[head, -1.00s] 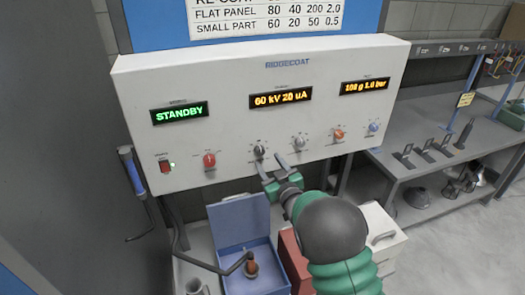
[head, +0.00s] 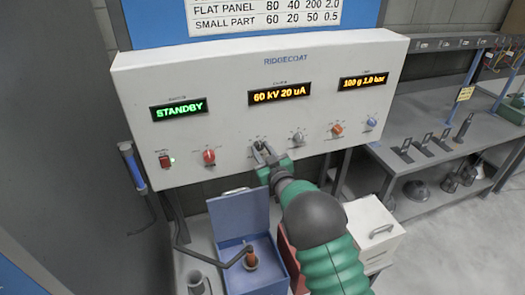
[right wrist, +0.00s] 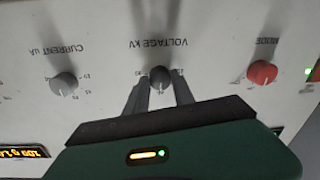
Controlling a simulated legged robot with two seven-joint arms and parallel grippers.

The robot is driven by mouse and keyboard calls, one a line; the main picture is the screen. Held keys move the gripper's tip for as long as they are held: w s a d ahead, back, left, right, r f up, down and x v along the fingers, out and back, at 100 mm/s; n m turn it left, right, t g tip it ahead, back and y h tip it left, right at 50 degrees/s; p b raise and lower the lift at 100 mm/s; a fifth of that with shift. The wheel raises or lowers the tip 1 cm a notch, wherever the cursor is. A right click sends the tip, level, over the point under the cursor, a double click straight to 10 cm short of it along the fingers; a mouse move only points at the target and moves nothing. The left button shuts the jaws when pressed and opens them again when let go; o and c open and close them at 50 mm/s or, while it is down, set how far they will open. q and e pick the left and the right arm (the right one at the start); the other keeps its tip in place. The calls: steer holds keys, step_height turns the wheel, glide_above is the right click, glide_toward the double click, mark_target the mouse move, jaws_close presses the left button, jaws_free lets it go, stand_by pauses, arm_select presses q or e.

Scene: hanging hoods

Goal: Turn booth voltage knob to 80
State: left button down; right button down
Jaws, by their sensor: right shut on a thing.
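The white control panel (head: 230,115) carries a row of knobs under its displays. The middle display (head: 280,94) reads 60 kV 20 uA. In the right wrist view the picture is upside down, and the dark voltage knob (right wrist: 160,79) sits under the label VOLTAGE KV. My right gripper (head: 259,151) is at this knob, and its two fingers (right wrist: 160,92) are shut on the knob from both sides. The fingers hide most of the knob in the head view. My left gripper is not in view.
The red mode knob (head: 209,157) and the grey current knob (head: 297,138) flank the held knob. The left display (head: 180,110) reads STANDBY. A blue open box (head: 240,225) stands below the panel. A grey shelf (head: 400,175) is at right.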

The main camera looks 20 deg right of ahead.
steer(key=shift+a+f, duration=0.1)
steer(key=shift+f, duration=0.05)
steer(key=shift+d+f+m+b, duration=0.2)
steer(key=shift+m+b, duration=0.7)
steer(key=shift+b, duration=0.2)
steer(key=m+b, duration=0.3)
steer(key=shift+a+f, duration=0.1)
steer(key=m+b, duration=0.2)
steer(key=m, duration=0.2)
steer(key=shift+b, duration=0.4)
steer(key=m+b, duration=0.3)
steer(key=m, duration=0.3)
steer(key=shift+h, duration=0.3)
steer(key=m+b, duration=0.2)
steer(key=m, duration=0.3)
steer(key=shift+m+h+b, duration=0.3)
steer(key=shift+m+b, duration=0.1)
steer(key=shift+f, duration=0.1)
